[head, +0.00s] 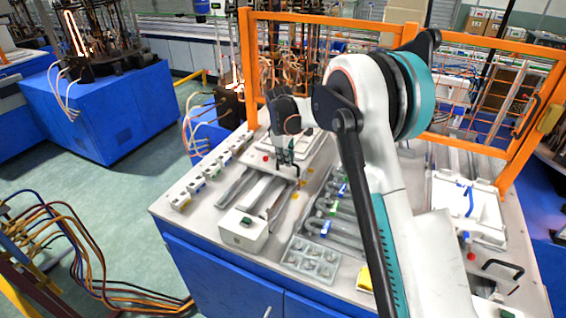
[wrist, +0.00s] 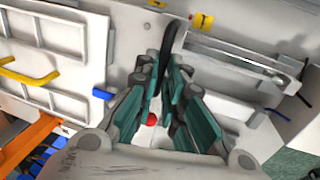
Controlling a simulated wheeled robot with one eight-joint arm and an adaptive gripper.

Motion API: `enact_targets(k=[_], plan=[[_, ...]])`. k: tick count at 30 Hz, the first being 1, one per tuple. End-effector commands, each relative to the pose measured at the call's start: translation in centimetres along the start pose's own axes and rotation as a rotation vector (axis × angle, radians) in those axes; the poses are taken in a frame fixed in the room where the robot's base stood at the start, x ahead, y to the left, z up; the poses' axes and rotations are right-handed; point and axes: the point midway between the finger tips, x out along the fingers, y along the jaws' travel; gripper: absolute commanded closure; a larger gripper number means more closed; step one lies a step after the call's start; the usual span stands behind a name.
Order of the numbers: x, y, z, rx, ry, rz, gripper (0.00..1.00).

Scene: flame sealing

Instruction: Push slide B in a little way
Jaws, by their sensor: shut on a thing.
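My gripper (head: 286,156) is over the left part of the white workbench, pointing down at a pale plate. In the wrist view its teal-padded fingers (wrist: 165,78) are shut on a black curved handle (wrist: 172,42), which I take to be the handle of slide B. No letter is readable on it. The handle stands up from a pale surface, and its lower end is hidden between the fingers. In the head view the gripper and wrist hide most of the handle. A red knob (wrist: 151,119) shows just below the fingers, and in the head view (head: 265,158) it is left of them.
Metal rails (head: 236,190) and a white box (head: 243,231) lie in front of the gripper. A tray of small parts (head: 311,260) is near the front edge. An orange frame (head: 330,20) borders the back. A yellow handle (wrist: 28,77) and blue piece (wrist: 103,94) are left in the wrist view.

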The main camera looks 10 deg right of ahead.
Motion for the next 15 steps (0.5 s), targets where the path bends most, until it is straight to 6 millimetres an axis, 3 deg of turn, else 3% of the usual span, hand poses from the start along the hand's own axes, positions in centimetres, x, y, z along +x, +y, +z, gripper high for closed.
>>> enact_targets(k=[3, 6, 7, 15], plan=[[-0.03, -0.09, -0.07, -0.001, 0.001, -0.001, 1.00], [-0.03, -0.11, -0.07, -0.001, 0.001, -0.001, 0.72], [-0.03, -0.11, -0.06, -0.001, 0.001, -0.001, 0.70], [-0.02, -0.11, -0.03, 0.000, 0.001, -0.001, 0.70]])
